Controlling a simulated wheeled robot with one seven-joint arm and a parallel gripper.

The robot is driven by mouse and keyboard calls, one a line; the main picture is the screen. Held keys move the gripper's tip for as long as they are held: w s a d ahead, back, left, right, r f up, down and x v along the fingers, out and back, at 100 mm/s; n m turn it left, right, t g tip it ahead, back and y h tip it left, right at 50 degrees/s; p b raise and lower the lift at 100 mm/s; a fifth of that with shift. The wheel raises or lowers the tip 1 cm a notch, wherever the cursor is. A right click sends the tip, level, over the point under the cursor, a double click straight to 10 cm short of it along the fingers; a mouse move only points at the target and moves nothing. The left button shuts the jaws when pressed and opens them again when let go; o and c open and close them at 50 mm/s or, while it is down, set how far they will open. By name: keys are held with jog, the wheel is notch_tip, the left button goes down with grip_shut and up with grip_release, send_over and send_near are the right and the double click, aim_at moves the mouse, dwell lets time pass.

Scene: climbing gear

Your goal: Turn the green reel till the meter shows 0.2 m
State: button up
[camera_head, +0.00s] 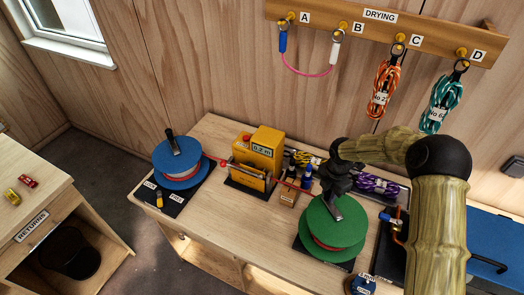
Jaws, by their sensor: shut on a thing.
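The green reel (313,227) stands on a dark base at the right of the wooden bench, with red cord wound between its flanges. My gripper (338,195) is over the reel's top, shut on its crank handle; the jaws hide most of the handle. The yellow meter (265,146) stands in the middle of the bench, and its display (262,149) reads 0.2 m. The blue reel (181,160) is at the left, on a black base with a LOCK and FREE lever (159,199). Red cord runs from the blue reel through the meter towards the green reel.
Behind my gripper lies a tray with purple cord (378,184). A blue box (497,256) is at the right. Coiled orange cord (383,88) and teal cord (444,100) hang on the DRYING rail (380,28). The RETURNS cabinet (60,205) is at the left.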

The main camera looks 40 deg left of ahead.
jog(key=shift+w+d, duration=0.15)
jog(key=shift+w, duration=0.1)
jog(key=o, duration=1)
jog(key=shift+s, duration=0.15)
jog(key=shift+o, duration=0.2)
jog(key=shift+r, duration=0.1)
jog(key=shift+r, duration=0.25)
notch_tip(320, 180, up, 17)
jog(key=b, duration=0.5)
jog(key=shift+f, duration=0.15)
